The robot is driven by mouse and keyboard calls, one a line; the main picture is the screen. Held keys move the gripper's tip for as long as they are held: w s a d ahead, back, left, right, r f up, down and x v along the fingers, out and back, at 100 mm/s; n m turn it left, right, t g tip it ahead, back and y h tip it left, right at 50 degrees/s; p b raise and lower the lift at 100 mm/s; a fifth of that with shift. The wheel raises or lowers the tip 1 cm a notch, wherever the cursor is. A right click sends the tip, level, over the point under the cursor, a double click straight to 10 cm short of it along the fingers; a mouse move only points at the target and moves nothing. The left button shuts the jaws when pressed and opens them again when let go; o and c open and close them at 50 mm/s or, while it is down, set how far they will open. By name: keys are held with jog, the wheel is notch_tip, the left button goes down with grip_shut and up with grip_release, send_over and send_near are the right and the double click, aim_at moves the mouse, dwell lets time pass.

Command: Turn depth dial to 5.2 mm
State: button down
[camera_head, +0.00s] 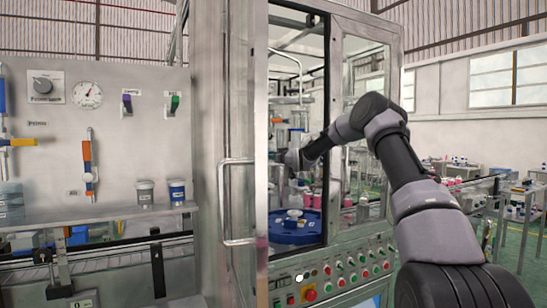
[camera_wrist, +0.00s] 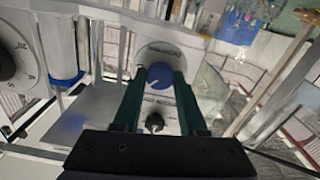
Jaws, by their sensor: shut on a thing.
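A blue round dial (camera_wrist: 160,76) with a white pointer line sits on a pale round plate (camera_wrist: 158,52) in the wrist view. My gripper (camera_wrist: 160,80) has its two dark green fingers on either side of this dial and is shut on it. The pointer slants, and the lettering on the plate is too small to read, so I cannot tell the setting in mm. In the head view my gripper (camera_head: 293,160) reaches through the cabinet's open front; its fingers and the blue dial are not clear there.
A black knob (camera_wrist: 154,122) sits below the blue dial, between my fingers in the picture. A large numbered dial (camera_wrist: 12,62) is at the left edge. In the head view a blue turntable (camera_head: 292,236) lies below my gripper, and the cabinet's door frame (camera_head: 332,150) stands close to my arm.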

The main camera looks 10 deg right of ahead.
jog(key=shift+f, duration=0.1)
dwell(0.4)
jog(key=shift+c, duration=2.2)
grip_release()
jog(key=shift+s, duration=0.1)
jog(key=v, duration=1)
jog(key=shift+s, duration=0.3)
jog(key=shift+d, duration=0.1)
